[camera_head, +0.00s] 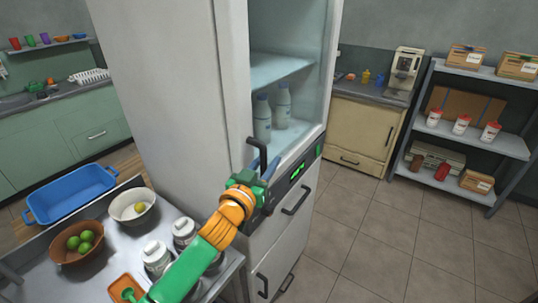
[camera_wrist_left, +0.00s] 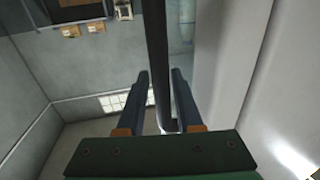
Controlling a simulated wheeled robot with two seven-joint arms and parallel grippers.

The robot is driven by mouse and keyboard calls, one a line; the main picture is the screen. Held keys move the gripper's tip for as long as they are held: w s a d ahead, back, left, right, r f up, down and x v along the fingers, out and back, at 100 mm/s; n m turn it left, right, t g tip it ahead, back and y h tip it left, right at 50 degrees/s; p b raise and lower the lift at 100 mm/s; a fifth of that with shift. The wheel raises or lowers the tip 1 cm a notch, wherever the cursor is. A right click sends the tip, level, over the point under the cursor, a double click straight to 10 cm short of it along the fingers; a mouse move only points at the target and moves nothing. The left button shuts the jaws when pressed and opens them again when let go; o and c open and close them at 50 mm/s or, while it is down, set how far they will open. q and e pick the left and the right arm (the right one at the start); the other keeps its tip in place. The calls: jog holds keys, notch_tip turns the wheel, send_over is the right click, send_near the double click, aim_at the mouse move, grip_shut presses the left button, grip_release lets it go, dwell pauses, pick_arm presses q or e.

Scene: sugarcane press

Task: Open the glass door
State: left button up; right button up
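The tall white fridge cabinet has a glass door (camera_head: 305,35), with shelves and two white bottles (camera_head: 272,113) showing behind it. A dark handle (camera_head: 257,151) stands at the left side of the glass; its bar also shows in the left wrist view (camera_wrist_left: 156,40). My left gripper (camera_head: 262,170) is at the handle's lower part. In the left wrist view my left gripper (camera_wrist_left: 160,75) has its fingers apart, with the bar running between them; I cannot tell whether they touch it. The door looks shut. My right gripper is not in view.
Below the glass are a control panel with green lights (camera_head: 297,170) and drawers with dark handles (camera_head: 296,200). A metal table with bowls (camera_head: 132,208) and jars stands at the lower left. The tiled floor (camera_head: 385,235) right of the fridge is clear.

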pick_arm(q)
jog(key=shift+x, duration=0.9)
jog(key=shift+a, duration=0.15)
jog(key=shift+w, duration=0.1)
grip_shut()
jog(key=shift+f, duration=0.1)
dwell(0.5)
